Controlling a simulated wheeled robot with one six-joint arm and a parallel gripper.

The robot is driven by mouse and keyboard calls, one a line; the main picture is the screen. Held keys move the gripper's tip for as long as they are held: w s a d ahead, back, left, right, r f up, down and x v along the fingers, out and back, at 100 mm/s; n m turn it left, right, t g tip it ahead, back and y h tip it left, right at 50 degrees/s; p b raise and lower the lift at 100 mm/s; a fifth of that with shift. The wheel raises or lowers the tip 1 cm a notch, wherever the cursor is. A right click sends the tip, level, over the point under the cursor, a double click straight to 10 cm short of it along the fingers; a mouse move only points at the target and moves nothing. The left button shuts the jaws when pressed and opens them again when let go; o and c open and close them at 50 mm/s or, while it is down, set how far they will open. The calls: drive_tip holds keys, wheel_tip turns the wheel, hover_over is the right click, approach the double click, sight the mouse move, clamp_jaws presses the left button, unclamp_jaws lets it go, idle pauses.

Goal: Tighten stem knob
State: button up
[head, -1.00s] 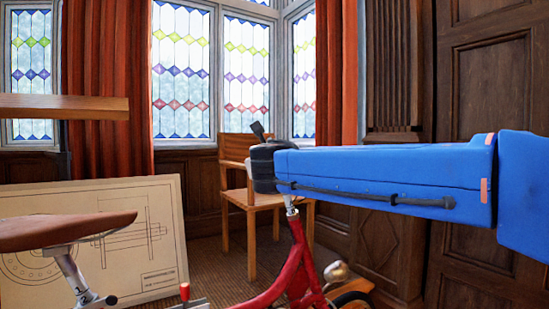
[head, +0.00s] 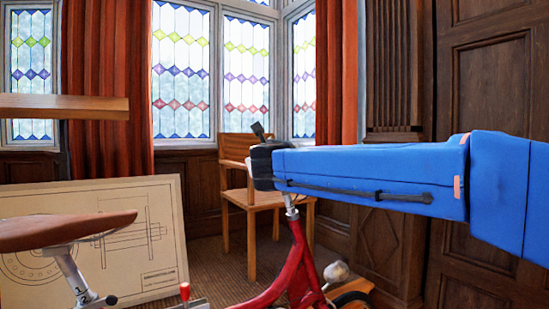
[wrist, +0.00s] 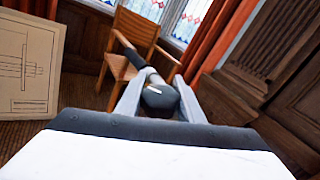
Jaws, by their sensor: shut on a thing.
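The dark round knob (wrist: 161,99), with a small pale mark on its face, shows in the wrist view between the two grey fingers of my gripper (wrist: 160,80). The fingers are shut on its sides. A grey bar with a black grip (wrist: 130,52) runs up and left behind the knob. In the head view the black grip (head: 259,131) sticks up beyond my arm's end. A silver stem (head: 291,205) comes down below it to the red bike frame (head: 291,262). My arm's dark end hides the knob and fingers in the head view.
A wooden armchair (head: 233,190) stands behind the bike. A framed drawing (head: 165,240) leans at the left, with a brown saddle (head: 65,231) in front. A wooden board (head: 65,107) juts in at upper left. Dark wood panelling (head: 480,90) is close on the right.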

drive_tip(key=shift+m+h, duration=0.3)
drive_tip(key=shift+h, duration=0.2)
drive_tip(key=d+m+g+h, duration=0.1)
drive_tip(key=m+h, duration=0.3)
drive_tip(key=h, duration=0.1)
drive_tip(key=m+g+h, duration=0.2)
drive_tip(key=m+h, duration=0.2)
drive_tip(key=s+d+m+g+h, duration=0.1)
drive_tip(key=m+h, duration=0.3)
drive_tip(key=h, duration=0.1)
drive_tip(key=shift+s+d+r+m+g+h, duration=0.1)
drive_tip(key=shift+d+r+m+g+h, duration=0.2)
drive_tip(key=shift+d+g, duration=0.1)
drive_tip(key=shift+s+d+m+g+h, duration=0.1)
drive_tip(key=shift+s+m+g+h, duration=0.1)
drive_tip(key=shift+m+g+h, duration=0.65)
drive_tip(key=shift+s+d+m+g+h, duration=0.15)
drive_tip(key=shift+m+g+h, duration=0.4)
drive_tip(key=shift+m+g, duration=0.55)
drive_tip(key=shift+s+g, duration=0.1)
drive_tip(key=shift+g, duration=0.15)
drive_tip(key=o, duration=1.1)
drive_tip(key=shift+c, duration=0.2)
